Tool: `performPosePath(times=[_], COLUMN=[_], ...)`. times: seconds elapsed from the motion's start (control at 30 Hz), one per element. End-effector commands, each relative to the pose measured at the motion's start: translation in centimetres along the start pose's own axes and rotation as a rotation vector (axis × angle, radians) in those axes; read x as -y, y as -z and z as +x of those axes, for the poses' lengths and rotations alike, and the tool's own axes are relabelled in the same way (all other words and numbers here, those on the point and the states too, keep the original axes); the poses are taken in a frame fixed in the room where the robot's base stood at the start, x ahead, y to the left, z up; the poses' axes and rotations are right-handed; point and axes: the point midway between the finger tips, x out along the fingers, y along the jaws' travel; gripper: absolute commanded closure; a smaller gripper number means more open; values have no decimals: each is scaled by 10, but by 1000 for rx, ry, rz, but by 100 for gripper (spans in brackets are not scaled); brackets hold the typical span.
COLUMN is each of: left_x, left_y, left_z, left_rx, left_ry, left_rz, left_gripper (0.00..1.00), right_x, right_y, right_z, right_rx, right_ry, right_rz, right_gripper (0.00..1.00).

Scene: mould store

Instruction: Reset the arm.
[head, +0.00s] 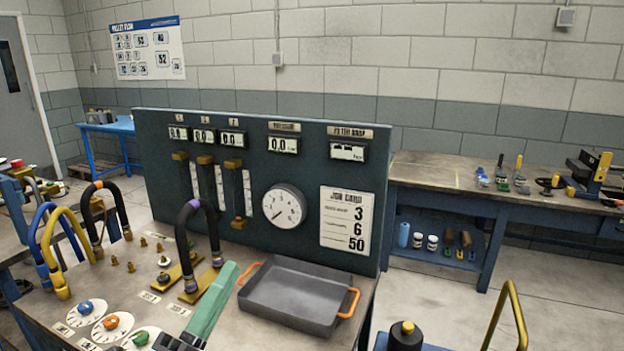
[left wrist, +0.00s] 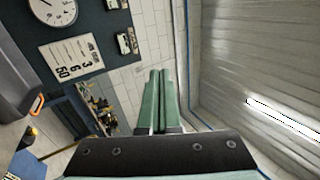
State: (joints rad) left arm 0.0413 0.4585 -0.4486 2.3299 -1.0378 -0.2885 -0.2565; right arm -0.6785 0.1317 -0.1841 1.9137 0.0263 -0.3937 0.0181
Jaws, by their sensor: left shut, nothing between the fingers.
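My left gripper (head: 230,270) has green fingers and reaches in from the bottom of the head view, over the front of the bench. In the left wrist view its two fingers (left wrist: 160,78) lie together, with nothing between them. Its fingertips appear in front of the left side of the grey tray (head: 300,291) in the head view; I cannot tell the gap to it. My right gripper is in neither view.
A dark panel (head: 289,221) with a gauge (head: 284,206) and a job card (head: 346,220) stands behind the tray. Looped hoses (head: 198,245) and dials (head: 112,322) crowd the bench at left. A side bench (head: 435,170) holds tools. Open floor (head: 545,290) lies at right.

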Motion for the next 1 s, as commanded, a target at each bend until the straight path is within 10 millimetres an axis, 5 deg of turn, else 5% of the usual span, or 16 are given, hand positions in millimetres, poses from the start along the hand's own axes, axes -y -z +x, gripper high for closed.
performPosePath(times=[0.1, 0.2, 0.33, 0.5, 0.7, 0.9, 1.0], left_x=[-44, -90, -145, -187, -202, -199, -209], left_y=[-51, -79, -89, -69, -34, 3, 4], left_z=[-31, -74, -146, -234, -305, -362, -357], left_rx=[297, 543, 842, 1143, 1370, 1548, 1520], left_ry=[-164, -319, -533, -781, -1001, -1196, -1177], left_rz=[-287, -504, -746, -965, -1114, -1217, -1237], left_gripper=[100, 100, 100, 100, 100, 100, 100], right_x=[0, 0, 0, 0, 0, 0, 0], right_y=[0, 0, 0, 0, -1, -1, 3], right_z=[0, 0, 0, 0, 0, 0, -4], right_rx=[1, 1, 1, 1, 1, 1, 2], right_ry=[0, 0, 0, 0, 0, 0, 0], right_rz=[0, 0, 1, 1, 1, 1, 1], right_gripper=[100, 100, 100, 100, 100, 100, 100])
